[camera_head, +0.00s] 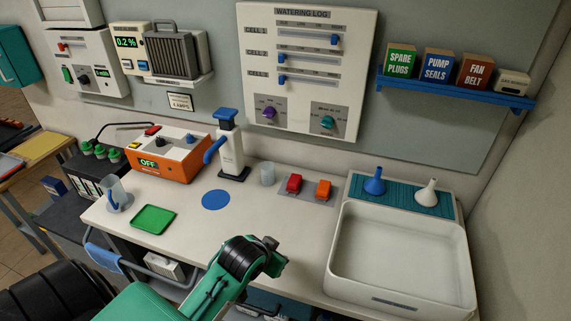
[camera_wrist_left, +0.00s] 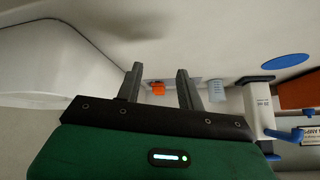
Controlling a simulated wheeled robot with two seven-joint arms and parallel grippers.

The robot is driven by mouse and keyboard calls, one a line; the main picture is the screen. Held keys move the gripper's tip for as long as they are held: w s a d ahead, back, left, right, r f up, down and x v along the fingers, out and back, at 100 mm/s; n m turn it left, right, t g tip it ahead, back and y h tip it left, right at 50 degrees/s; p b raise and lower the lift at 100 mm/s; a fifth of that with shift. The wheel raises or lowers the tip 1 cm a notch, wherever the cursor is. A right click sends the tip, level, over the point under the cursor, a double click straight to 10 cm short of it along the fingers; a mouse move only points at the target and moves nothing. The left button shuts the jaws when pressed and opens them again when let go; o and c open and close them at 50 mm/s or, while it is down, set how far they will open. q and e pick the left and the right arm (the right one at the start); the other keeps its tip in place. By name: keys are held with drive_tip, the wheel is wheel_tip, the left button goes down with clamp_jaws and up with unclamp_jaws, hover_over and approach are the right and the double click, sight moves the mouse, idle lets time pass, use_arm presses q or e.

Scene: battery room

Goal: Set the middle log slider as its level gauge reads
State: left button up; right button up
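The watering log board (camera_head: 300,122) hangs on the back wall with three slots. The middle slider (camera_head: 283,58), in the CELL 2 row, has its blue knob near the left end. The CELL 1 knob (camera_head: 334,39) is far right, and the CELL 3 knob (camera_head: 281,80) is near the left end. The battery (camera_head: 86,170) with several green caps stands at the left; I cannot make out a level gauge reading on it. My left gripper (camera_wrist_left: 160,68) is open and empty in the left wrist view, well away from the board. My right gripper is not in view.
A blue shelf (camera_head: 455,92) with boxes juts out at the right. The bench front around the blue disc (camera_head: 216,200) is mostly clear.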

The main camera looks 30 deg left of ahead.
use_arm(q)
drive_tip(key=w+a+r+t+y, duration=0.1)
drive_tip(key=w+a+r+t, duration=0.3)
drive_tip(key=w+r, duration=0.6)
drive_tip(key=n+t+y, duration=0.3)
drive_tip(key=n+t, duration=0.1)
drive_tip(key=t, duration=0.2)
approach(280, 55)
drive_tip(key=shift+h, duration=0.3)
drive_tip(key=shift+p+x, duration=2.65)
drive_tip(key=shift+x, duration=1.55)
drive_tip(key=shift+a, duration=0.1)
clamp_jaws()
